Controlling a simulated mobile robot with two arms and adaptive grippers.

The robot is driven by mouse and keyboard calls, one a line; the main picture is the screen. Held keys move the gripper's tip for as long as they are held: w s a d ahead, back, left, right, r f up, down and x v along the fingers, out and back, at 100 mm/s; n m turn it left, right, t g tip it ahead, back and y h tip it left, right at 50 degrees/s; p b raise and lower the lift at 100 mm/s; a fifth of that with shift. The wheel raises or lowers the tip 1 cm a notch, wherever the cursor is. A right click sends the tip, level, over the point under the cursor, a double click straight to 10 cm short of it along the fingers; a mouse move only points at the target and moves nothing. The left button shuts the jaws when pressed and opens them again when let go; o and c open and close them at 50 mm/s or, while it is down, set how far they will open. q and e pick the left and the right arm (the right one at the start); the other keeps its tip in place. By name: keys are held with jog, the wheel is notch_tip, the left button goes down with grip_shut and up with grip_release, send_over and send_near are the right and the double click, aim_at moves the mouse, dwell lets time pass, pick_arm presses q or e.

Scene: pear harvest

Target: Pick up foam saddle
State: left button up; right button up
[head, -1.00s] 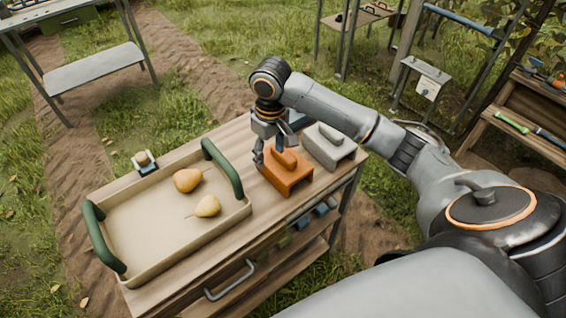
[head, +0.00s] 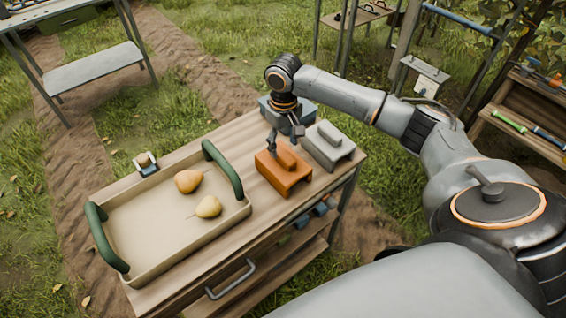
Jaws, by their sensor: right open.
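Two saddle-shaped blocks with a raised grip on top stand side by side at the right end of the wooden cart top: an orange saddle (head: 284,177) and a grey saddle (head: 322,150). I cannot tell from the material which one is foam. My right gripper (head: 285,142) is open and empty, pointing down. It hovers just above and behind the orange saddle, with the grey saddle to its right. Its fingers appear apart from both blocks. My left gripper is not in view.
A beige tray (head: 150,262) with green handles holds two pears (head: 188,181) on the left of the cart (head: 245,135). A blue-grey box (head: 305,113) stands behind the gripper. A small holder (head: 146,163) sits behind the tray. Shelves stand at right.

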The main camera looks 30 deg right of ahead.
aim_at(283, 154)
jog(key=shift+a+f+p, duration=0.1)
jog(key=shift+f+p, duration=0.6)
jog(key=shift+f, duration=1.7)
grip_shut()
